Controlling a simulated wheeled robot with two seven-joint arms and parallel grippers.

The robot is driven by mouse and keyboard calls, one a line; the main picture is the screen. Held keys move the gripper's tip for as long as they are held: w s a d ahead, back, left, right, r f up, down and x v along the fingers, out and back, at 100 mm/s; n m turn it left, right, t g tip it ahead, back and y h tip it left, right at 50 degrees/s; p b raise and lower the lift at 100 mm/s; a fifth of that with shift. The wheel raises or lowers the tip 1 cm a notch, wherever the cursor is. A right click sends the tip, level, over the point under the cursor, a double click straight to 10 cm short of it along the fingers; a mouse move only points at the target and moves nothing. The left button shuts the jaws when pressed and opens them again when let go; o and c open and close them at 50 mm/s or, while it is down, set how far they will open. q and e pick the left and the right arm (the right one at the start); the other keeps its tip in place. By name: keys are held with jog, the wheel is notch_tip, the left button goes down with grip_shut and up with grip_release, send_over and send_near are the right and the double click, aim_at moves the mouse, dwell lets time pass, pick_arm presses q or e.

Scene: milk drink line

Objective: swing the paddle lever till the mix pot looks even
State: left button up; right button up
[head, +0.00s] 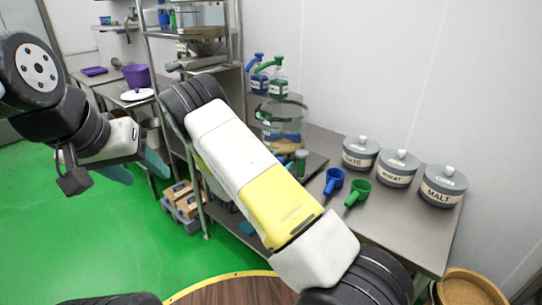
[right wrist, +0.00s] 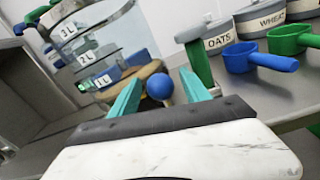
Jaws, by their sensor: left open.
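The mix pot (head: 284,113) is a clear round vessel on the steel table in the head view; my right arm partly covers it. In the right wrist view the pot (right wrist: 97,61) shows labels 1L, 2L and 3L. Its lower part shows blue and tan areas, so it does not look even. A blue ball knob (right wrist: 160,86), apparently the paddle lever's, shows between my right gripper's fingers (right wrist: 160,90), which stand apart with gaps beside it. The rest of the lever is unclear. My left gripper (head: 140,168) is open and empty, away from the table.
Blue (head: 334,181) and green (head: 357,193) scoops lie right of the pot, before lidded tubs marked OATS (head: 360,155), WHEAT (head: 397,169) and MALT (head: 442,187). A green post (right wrist: 198,62) stands close to my right finger. Blue and green pump bottles (head: 278,85) stand behind the pot.

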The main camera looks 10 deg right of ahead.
grip_shut()
dwell(1.3)
